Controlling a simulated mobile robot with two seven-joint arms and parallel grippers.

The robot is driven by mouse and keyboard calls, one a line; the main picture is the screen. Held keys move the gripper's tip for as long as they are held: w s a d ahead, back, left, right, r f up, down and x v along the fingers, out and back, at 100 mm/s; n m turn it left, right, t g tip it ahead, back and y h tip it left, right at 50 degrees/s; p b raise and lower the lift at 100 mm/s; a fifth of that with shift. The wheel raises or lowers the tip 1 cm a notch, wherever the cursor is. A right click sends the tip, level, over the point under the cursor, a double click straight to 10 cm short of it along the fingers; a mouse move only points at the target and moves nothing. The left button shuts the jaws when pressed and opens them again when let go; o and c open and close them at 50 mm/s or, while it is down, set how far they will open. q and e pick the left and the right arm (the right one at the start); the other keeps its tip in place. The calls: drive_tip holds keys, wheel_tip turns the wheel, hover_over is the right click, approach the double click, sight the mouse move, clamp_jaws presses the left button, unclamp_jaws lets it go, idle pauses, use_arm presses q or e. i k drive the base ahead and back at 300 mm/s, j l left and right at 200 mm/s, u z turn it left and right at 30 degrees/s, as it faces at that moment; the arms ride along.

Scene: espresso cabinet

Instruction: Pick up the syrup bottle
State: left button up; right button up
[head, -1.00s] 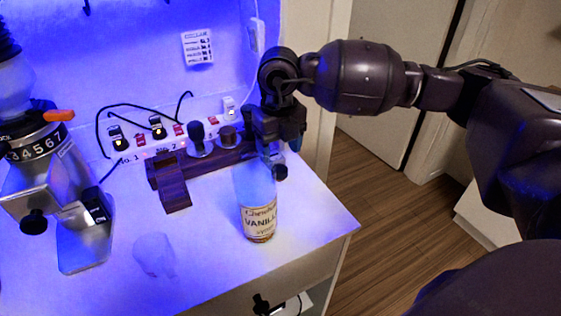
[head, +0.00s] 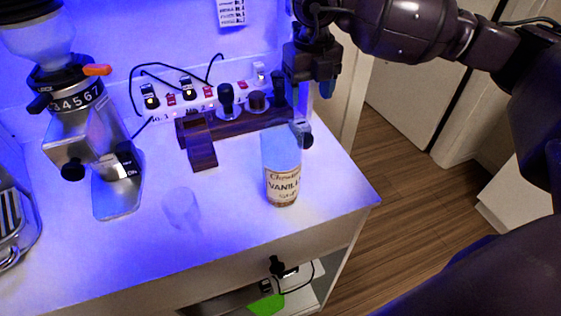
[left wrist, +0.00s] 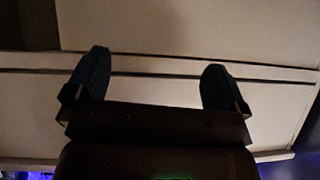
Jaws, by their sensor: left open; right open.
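The syrup bottle (head: 283,185) stands upright on the counter, with a pale upper part and a cream label reading "VANILLA". My right gripper (head: 315,108) is open, pointing down just above and to the right of the bottle's top. It holds nothing that I can see.
A coffee grinder (head: 85,130) stands at left. A clear cup (head: 182,208) sits left of the bottle. Behind is a dark wooden tamper stand (head: 235,124) with tools, and a power strip (head: 172,107). The counter's right edge is close to the bottle; the counter front is clear.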

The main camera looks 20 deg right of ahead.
sight(282, 138)
drive_tip(key=k, duration=1)
